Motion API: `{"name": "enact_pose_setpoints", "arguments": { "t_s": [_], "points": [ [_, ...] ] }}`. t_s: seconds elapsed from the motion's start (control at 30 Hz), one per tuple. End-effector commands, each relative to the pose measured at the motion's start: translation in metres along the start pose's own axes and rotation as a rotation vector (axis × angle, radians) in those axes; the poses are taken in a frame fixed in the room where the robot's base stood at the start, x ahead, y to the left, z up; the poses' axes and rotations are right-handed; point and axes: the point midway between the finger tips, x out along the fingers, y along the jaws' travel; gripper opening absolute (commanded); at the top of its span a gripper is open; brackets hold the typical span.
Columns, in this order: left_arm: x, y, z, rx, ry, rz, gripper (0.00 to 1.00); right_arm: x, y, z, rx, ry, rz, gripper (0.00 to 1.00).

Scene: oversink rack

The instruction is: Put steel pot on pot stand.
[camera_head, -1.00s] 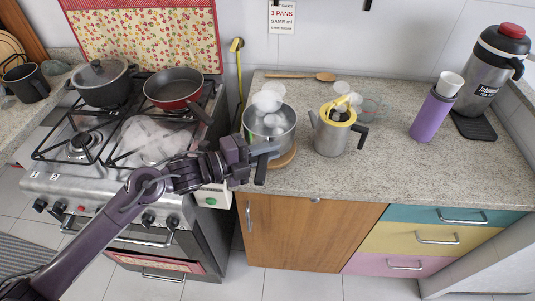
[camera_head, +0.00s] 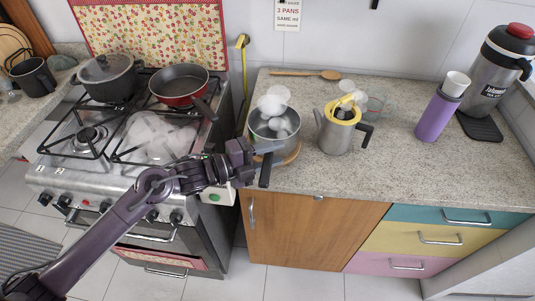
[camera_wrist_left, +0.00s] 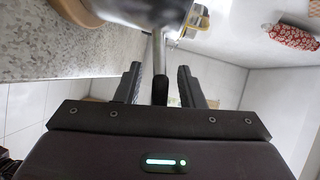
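The steel pot (camera_head: 288,139) stands on the counter side near the stove, with white puffs like steam over it. A round wooden board, which looks like the pot stand (camera_head: 291,157), shows under its lower right edge. Whether the pot rests flat on it is unclear. The pot's dark-tipped handle (camera_head: 265,172) points toward me. My left gripper (camera_head: 268,149) is at this handle. In the left wrist view, its fingers (camera_wrist_left: 160,88) stand either side of the handle (camera_wrist_left: 158,58), with gaps visible on both sides. My right gripper is not in view.
A steel coffee pot (camera_head: 338,136) with a yellow top stands just right of the pot. A wooden spoon (camera_head: 310,74) lies behind. The stove (camera_head: 60,150) at left holds a lidded pot (camera_head: 108,75) and a red pan (camera_head: 180,88). The counter front right is clear.

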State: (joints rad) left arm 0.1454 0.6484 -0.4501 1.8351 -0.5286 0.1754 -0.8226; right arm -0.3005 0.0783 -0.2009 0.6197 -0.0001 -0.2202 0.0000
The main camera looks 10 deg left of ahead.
Motion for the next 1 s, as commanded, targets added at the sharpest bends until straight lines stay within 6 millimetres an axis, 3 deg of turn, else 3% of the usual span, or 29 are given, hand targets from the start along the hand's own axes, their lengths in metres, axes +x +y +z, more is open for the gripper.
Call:
{"name": "enact_pose_setpoints", "arguments": {
  "t_s": [0.17, 0.6, 0.8, 1.0],
  "points": [
    [-0.012, 0.0, 0.001, 0.0, -0.003, 0.003, 0.35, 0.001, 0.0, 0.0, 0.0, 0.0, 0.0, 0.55],
    [-0.101, 0.001, 0.0, -0.002, -0.002, 0.005, 0.35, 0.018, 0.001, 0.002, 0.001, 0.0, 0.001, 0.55],
    [-0.117, -0.001, -0.001, -0.001, 0.0, 0.002, 0.35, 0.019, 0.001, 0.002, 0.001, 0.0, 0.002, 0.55],
    [-0.12, -0.003, -0.001, 0.0, 0.001, 0.0, 0.35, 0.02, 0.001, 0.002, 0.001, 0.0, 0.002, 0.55]
  ]
}}
